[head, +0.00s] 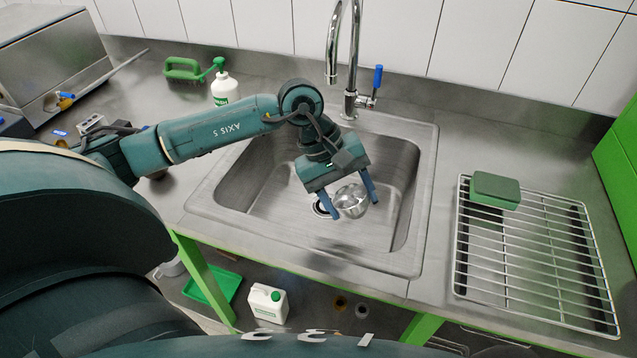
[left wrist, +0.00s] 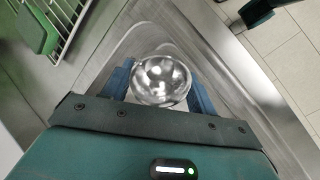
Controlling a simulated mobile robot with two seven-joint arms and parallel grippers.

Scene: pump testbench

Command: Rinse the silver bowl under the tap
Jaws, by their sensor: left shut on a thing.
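The silver bowl (head: 351,201) is shiny and round and hangs over the sink (head: 262,197). My left gripper (head: 352,206) is shut on the bowl, with a blue finger on each side of it. The left wrist view shows the bowl (left wrist: 160,80) between the two blue fingers. The chrome tap (head: 345,60) stands at the back rim of the sink, with a blue lever (head: 377,78) on its right. The bowl is in front of and below the spout. I see no water running from the tap. My right gripper is not in view.
A wire drying rack (head: 530,255) with a green box-like item (head: 494,190) stands right of the sink. A green brush (head: 184,70) and a white bottle (head: 224,88) stand at the back left. A white canister (head: 267,302) sits below the counter.

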